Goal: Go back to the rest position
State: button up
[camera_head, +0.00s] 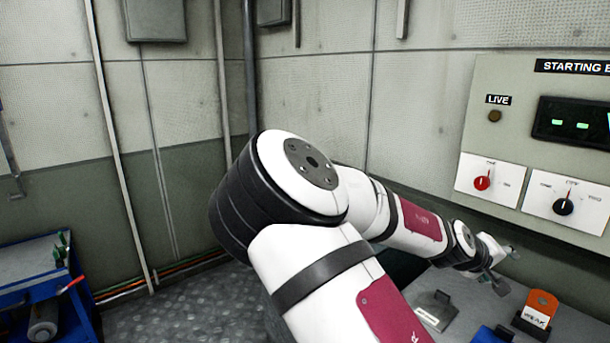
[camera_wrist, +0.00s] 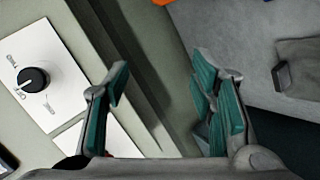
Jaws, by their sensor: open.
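My gripper (camera_head: 497,270) is at the end of my outstretched arm, above the grey bench top near the control panel. In the wrist view my gripper (camera_wrist: 160,85) shows two teal-padded fingers spread apart with nothing between them. Behind the fingers lie the panel face on the left and the grey bench surface on the right. In the head view the gripper is small and partly merged with the wrist.
The starting panel (camera_head: 480,130) on the right wall has a red knob (camera_head: 482,183) and a black knob (camera_head: 564,207). An orange block (camera_head: 541,304) and a grey object (camera_head: 434,309) sit on the bench. A blue cart (camera_head: 40,290) stands at left; floor between is clear.

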jog(key=s+a+f+m+g+y, duration=0.2)
jog(key=s+a+f+y, duration=0.2)
jog(key=s+f, duration=0.15)
jog(key=s+a+r+y+p, duration=0.25)
jog(key=s+a+y, duration=0.3)
jog(key=a, duration=0.35)
jog(key=s+a+r, duration=0.5)
jog(key=s+r, duration=0.4)
jog(key=s, duration=0.1)
jog(key=s+a+r+n+t+y+p, duration=0.1)
jog(key=s+a+r, duration=0.5)
jog(key=s+r, duration=0.3)
jog(key=shift+s+r, duration=0.15)
jog(key=shift+s, duration=0.95)
